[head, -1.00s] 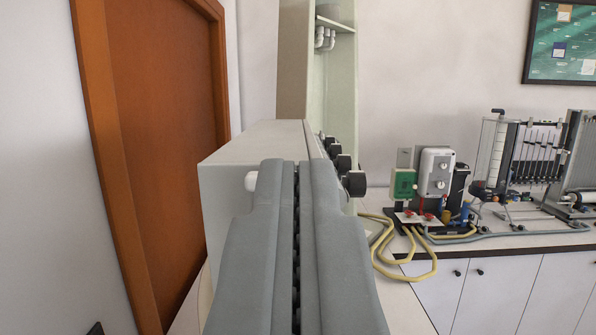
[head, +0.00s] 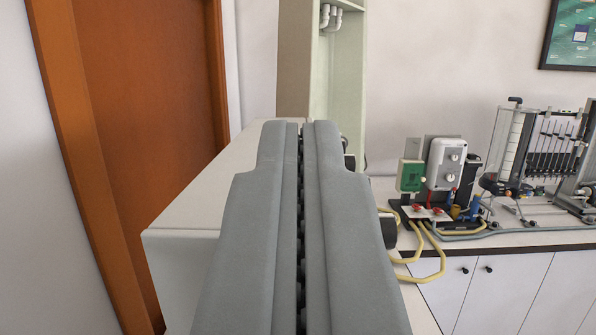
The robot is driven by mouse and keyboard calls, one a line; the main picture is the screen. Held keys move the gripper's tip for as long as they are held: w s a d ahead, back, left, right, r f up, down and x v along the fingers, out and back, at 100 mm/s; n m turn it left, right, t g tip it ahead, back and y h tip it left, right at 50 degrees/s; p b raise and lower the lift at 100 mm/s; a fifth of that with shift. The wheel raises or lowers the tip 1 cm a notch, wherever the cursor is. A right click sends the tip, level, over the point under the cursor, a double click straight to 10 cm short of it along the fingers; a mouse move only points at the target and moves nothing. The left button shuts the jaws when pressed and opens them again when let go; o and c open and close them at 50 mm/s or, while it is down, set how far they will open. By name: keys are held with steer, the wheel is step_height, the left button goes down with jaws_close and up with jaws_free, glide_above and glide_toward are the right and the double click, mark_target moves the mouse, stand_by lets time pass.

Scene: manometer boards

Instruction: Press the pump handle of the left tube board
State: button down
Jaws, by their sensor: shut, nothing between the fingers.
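My gripper (head: 303,128) fills the lower middle of the head view, its two grey fingers shut together and empty, pointing ahead. The left tube board (head: 545,145) stands on the far counter at the right, with dark vertical tubes and a pale scale. A small black knob (head: 515,99), which looks like its pump handle, tops a thin post at its left edge. My gripper is well to the left of the board and much nearer to me, touching neither board nor knob.
A large pale box (head: 185,215) lies beneath and left of my gripper, with black knobs on its right side, partly hidden. A green and white apparatus (head: 440,165) with yellow hoses stands between it and the board. A tall cabinet (head: 345,80) stands behind. A brown door (head: 145,130) is at left.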

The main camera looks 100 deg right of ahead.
steer(key=shift+f, duration=1.75)
steer(key=shift+f, duration=2.6)
steer(key=v, duration=1.7)
steer(key=shift+a, duration=0.2)
steer(key=shift+r, duration=0.1)
